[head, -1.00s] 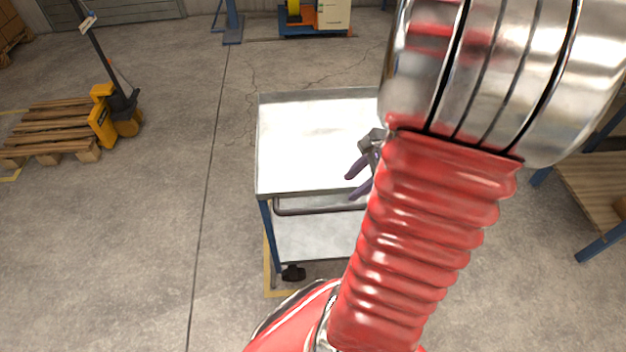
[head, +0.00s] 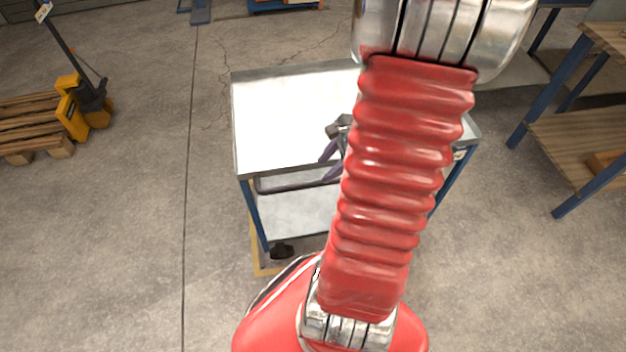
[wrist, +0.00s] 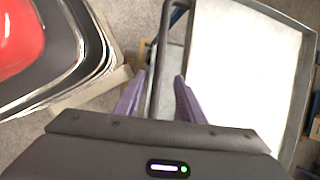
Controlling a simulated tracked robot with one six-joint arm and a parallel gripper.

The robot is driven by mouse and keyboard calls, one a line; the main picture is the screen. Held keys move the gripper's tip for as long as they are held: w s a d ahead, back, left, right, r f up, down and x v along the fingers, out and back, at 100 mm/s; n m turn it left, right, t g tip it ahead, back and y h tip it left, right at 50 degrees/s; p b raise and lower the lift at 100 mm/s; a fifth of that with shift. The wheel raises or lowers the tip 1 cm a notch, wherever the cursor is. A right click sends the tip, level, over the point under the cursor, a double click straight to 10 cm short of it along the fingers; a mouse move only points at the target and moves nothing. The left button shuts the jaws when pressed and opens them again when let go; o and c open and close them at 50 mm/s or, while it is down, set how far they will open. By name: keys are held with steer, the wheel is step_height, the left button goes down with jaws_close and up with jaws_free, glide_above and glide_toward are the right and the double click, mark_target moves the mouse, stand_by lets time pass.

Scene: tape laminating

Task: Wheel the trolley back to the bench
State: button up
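The trolley (head: 280,115) stands ahead of me, with a pale metal top, a lower shelf (head: 290,215), blue legs and a dark caster. My arm covers part of its right side. My gripper (head: 324,168) has purple fingers and is at the trolley's near side. In the wrist view my gripper (wrist: 160,80) is open, with one finger on each side of the trolley's handle bar (wrist: 164,40); gaps show between bar and fingers. A bench (head: 575,140) with blue legs and a wooden shelf stands at the right; I cannot tell if it is the task's bench.
A yellow pallet jack (head: 75,105) with a wooden pallet (head: 30,125) stands at the left. A yellow floor line (head: 256,245) runs by the trolley's near left leg. The concrete floor is clear left of the trolley and between it and the bench.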

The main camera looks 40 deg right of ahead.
mark_target(311, 183)
steer(key=shift+x, duration=4.4)
jaws_close()
steer(key=shift+a, duration=0.15)
